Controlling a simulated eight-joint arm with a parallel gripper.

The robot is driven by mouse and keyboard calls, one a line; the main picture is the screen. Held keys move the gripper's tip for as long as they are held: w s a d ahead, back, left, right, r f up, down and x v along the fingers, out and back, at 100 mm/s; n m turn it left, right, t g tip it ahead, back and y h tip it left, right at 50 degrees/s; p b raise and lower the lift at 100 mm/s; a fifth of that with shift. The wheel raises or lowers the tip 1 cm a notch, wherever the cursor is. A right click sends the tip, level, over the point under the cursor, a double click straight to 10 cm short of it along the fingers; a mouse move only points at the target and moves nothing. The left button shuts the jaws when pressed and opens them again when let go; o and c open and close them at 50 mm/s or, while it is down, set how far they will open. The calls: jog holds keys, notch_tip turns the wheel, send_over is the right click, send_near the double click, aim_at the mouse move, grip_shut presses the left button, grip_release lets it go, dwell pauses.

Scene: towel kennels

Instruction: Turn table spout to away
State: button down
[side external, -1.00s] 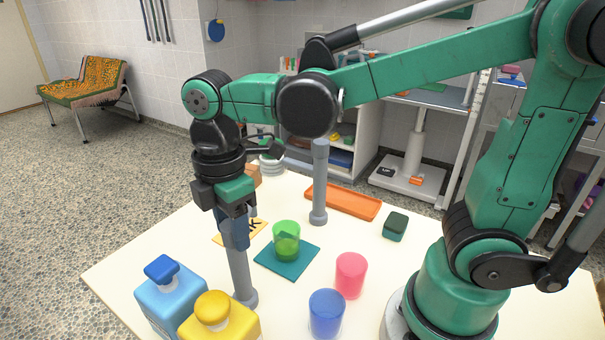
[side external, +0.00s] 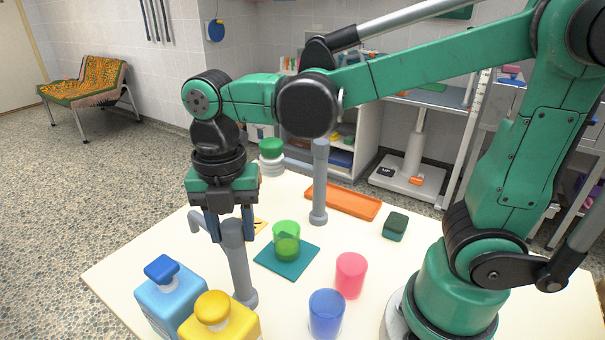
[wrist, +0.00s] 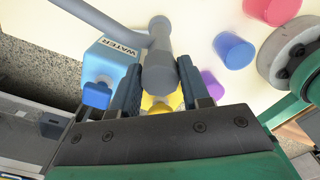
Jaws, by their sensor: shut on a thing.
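The table spout is a grey post (side external: 241,272) standing on the table, with a grey arm (side external: 197,220) at its top that points left in the side view. In the wrist view the spout's arm (wrist: 95,15) runs to the upper left from the rounded head (wrist: 160,65). My gripper (side external: 230,238) points down over the top of the post, its blue fingers on either side. In the wrist view my gripper (wrist: 162,92) has the spout's head between its fingers and is shut on it. The fingers partly hide the post's top.
A blue WATER bottle (side external: 165,300) and a yellow bottle (side external: 218,318) stand close in front of the spout. A green cup (side external: 287,240) on a teal mat (side external: 270,262), pink cup (side external: 350,275) and blue cup (side external: 326,312) are to the right. Another grey post (side external: 319,185) stands behind.

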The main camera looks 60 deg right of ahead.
jog(key=shift+n, duration=0.8)
jog(key=shift+c, duration=2.1)
grip_release()
jog(key=shift+r, duration=0.1)
jog(key=shift+r, duration=2.75)
